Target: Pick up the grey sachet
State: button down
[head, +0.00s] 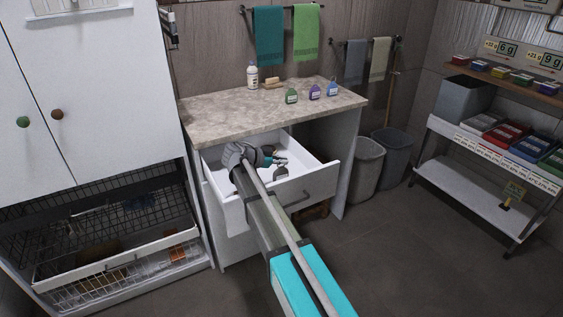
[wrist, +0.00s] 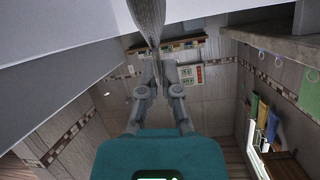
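The grey sachet (wrist: 150,22) shows nearly edge-on in the wrist view, rising from between the fingertips to the top edge. My gripper (wrist: 157,72) is closed on its narrow end, with a finger on each side. In the head view my gripper (head: 277,161) is inside the open white drawer (head: 318,182), under the counter. A small grey shape at its tip, which looks like the sachet (head: 281,173), is low against the drawer's inside. My arm hides part of the drawer. I cannot tell whether the sachet touches the drawer.
The stone counter (head: 225,108) overhangs the drawer's back. Several small bottles (head: 291,96) stand on it. A white cabinet with a wire basket (head: 100,262) is at left. Two grey bins (head: 366,165) and a shelf rack (head: 470,185) are at right. The floor in front is clear.

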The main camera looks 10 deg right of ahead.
jog(key=shift+r+p, duration=3.85)
jog(key=shift+r, duration=0.3)
